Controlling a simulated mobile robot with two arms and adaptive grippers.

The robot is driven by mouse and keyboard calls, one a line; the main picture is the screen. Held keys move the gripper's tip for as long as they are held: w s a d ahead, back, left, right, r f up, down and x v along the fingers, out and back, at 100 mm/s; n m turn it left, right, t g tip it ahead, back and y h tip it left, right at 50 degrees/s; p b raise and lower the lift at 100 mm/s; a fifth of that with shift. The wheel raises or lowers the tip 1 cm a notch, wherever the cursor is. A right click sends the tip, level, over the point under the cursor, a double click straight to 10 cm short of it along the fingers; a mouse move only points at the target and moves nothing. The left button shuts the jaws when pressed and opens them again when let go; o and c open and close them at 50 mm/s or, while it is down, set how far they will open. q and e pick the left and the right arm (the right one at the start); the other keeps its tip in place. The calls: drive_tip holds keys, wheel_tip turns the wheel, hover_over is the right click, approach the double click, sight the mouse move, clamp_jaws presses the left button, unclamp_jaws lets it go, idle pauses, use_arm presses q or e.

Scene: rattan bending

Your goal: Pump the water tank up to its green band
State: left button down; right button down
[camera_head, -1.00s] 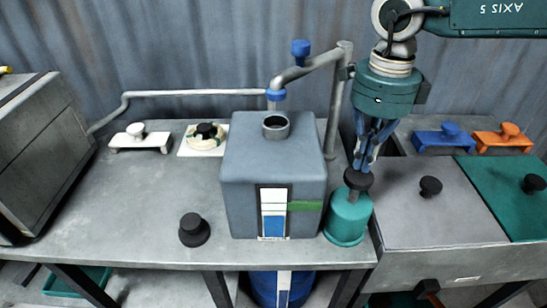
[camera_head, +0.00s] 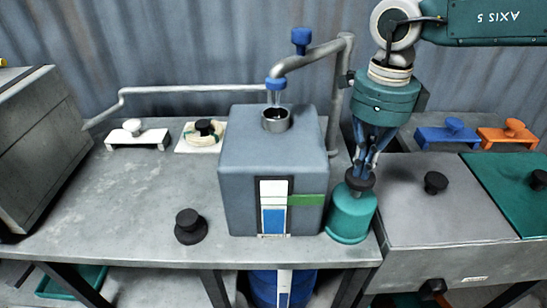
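The water tank (camera_head: 245,190) is a blue-grey box on the grey bench. Its front gauge (camera_head: 273,221) shows a blue level with white above it. The blue top is just below the green band (camera_head: 308,200) beside the gauge. Right of the tank stands a teal pump (camera_head: 348,216) with a black knob (camera_head: 360,181), now low against the pump body. My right gripper (camera_head: 362,171) points down with its fingers close together, tips at the top of the knob; they seem shut, with nothing visible between them. My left gripper is not in view.
A pipe with a blue nozzle (camera_head: 275,84) hangs over the tank's open neck (camera_head: 276,121). A loose black knob (camera_head: 190,227) sits on the bench at front left. Lidded bins (camera_head: 440,215) stand right of the pump. The left bench is mostly clear.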

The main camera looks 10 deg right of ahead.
wheel_tip(320, 180, down, 2)
drive_tip(key=shift+f+b, duration=0.2)
drive_tip(key=shift+b, duration=0.6)
drive_tip(key=shift+s+d+f+b, duration=0.15)
drive_tip(key=shift+d+f+b, duration=0.05)
drive_tip(key=shift+f+b, duration=0.15)
drive_tip(key=shift+d+f, duration=0.2)
drive_tip(key=shift+s+d+r, duration=0.1)
drive_tip(key=shift+r, duration=0.05)
drive_tip(key=r+p, duration=0.1)
drive_tip(key=r, duration=0.1)
drive_tip(key=a+r+p, duration=0.1)
drive_tip(key=r, duration=0.1)
drive_tip(key=r+p, duration=0.2)
drive_tip(key=shift+w+a+r, duration=0.25)
drive_tip(key=shift+w+a, duration=0.05)
drive_tip(key=shift+w, duration=0.05)
drive_tip(key=shift+r, duration=0.15)
